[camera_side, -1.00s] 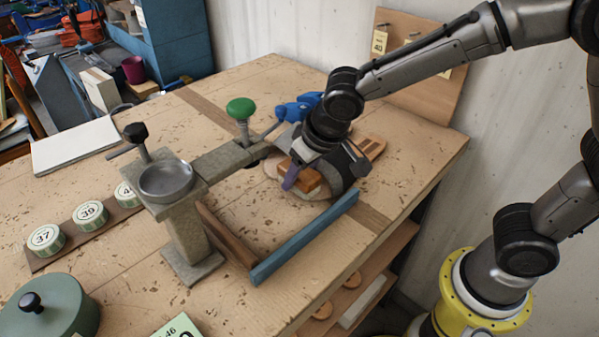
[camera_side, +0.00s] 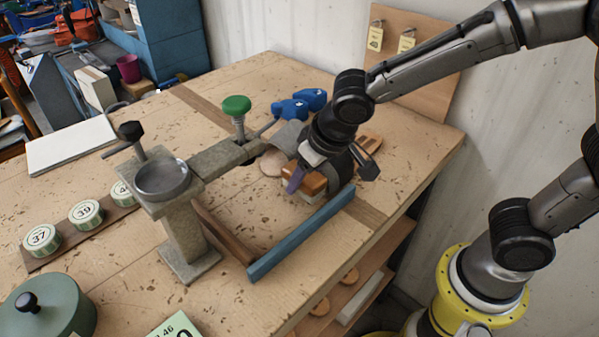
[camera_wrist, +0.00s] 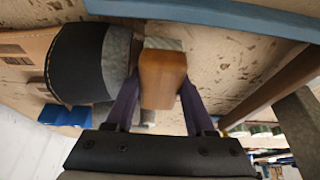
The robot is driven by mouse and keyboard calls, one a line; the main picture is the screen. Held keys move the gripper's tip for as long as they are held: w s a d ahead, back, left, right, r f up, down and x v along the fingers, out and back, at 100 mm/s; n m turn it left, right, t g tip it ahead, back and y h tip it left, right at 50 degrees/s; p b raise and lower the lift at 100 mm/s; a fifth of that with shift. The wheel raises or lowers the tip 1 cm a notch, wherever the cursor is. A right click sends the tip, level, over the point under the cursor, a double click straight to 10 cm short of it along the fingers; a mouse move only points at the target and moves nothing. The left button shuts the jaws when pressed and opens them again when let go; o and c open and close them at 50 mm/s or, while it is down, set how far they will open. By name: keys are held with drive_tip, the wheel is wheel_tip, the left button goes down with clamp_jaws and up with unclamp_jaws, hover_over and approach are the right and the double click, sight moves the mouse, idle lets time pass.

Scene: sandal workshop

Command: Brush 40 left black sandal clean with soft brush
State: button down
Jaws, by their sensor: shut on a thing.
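My gripper (camera_side: 305,181) has purple fingers shut on a wooden brush block (camera_side: 315,183). In the wrist view, my gripper (camera_wrist: 160,98) holds the brush (camera_wrist: 162,75) with its pale grey end pointing away from me. The sandal has a tan sole (camera_side: 271,163) and a broad strap (camera_side: 288,134) that looks greyish in the side view, where my gripper hides much of it. In the wrist view the strap (camera_wrist: 78,62) is black with a grey band along its right edge, close beside the brush. I cannot tell whether they touch.
A blue bar (camera_side: 300,235) runs in front of the gripper. A metal stand (camera_side: 187,240) with a green knob (camera_side: 236,105) on its arm is to the left. Blue objects (camera_side: 291,109) lie behind the sandal. A tagged board (camera_side: 418,72) stands at the back right.

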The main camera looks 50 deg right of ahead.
drive_tip(key=shift+s, duration=0.2)
drive_tip(key=shift+f, duration=0.1)
idle(0.4)
drive_tip(key=shift+w, duration=1.3)
drive_tip(key=shift+s, duration=0.2)
drive_tip(key=shift+s, duration=1.15)
drive_tip(key=shift+w, duration=0.2)
